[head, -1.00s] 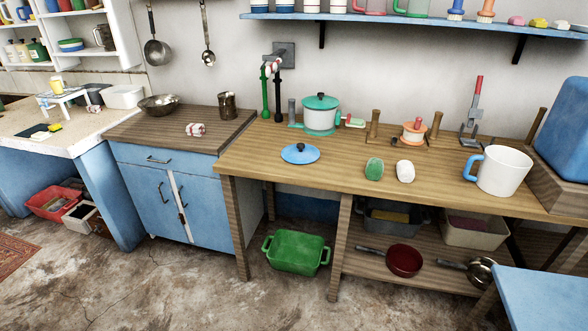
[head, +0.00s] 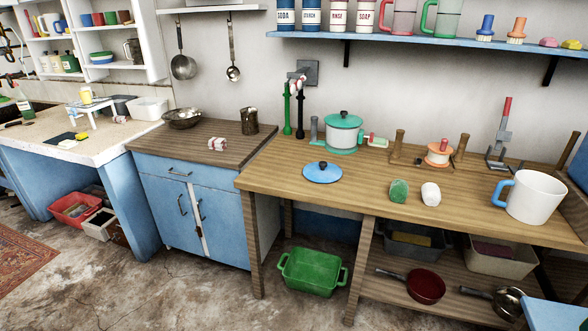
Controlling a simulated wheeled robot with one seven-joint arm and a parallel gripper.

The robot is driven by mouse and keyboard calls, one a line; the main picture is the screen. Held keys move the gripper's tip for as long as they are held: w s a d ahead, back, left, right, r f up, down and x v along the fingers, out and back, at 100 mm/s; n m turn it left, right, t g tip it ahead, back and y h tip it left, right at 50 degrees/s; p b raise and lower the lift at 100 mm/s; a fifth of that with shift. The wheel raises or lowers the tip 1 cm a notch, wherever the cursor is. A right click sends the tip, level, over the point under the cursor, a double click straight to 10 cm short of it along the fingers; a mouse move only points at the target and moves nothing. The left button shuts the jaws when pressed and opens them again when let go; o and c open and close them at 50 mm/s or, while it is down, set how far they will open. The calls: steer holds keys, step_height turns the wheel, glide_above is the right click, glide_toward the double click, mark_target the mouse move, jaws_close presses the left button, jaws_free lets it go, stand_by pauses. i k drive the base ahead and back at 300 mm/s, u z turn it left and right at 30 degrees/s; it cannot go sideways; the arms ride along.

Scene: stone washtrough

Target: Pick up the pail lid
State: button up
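A round blue lid with a dark knob (head: 322,173) lies flat on the wooden workbench (head: 290,190), near its left end. It is the only loose lid I see, and I take it for the pail lid. A white pot with a green lid (head: 342,132) stands behind it on the bench. My gripper is not in view.
A green block (head: 398,191) and a white piece (head: 430,194) lie right of the lid. A big white mug (head: 536,196) stands further right. Green and black taps (head: 294,110) rise behind. A green tub (head: 312,271) sits on the floor. The bench around the lid is clear.

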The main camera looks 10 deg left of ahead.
mark_target(322, 172)
steer(key=u, duration=0.6)
steer(key=i, duration=1.2)
steer(key=u, duration=0.8)
steer(key=i, duration=0.35)
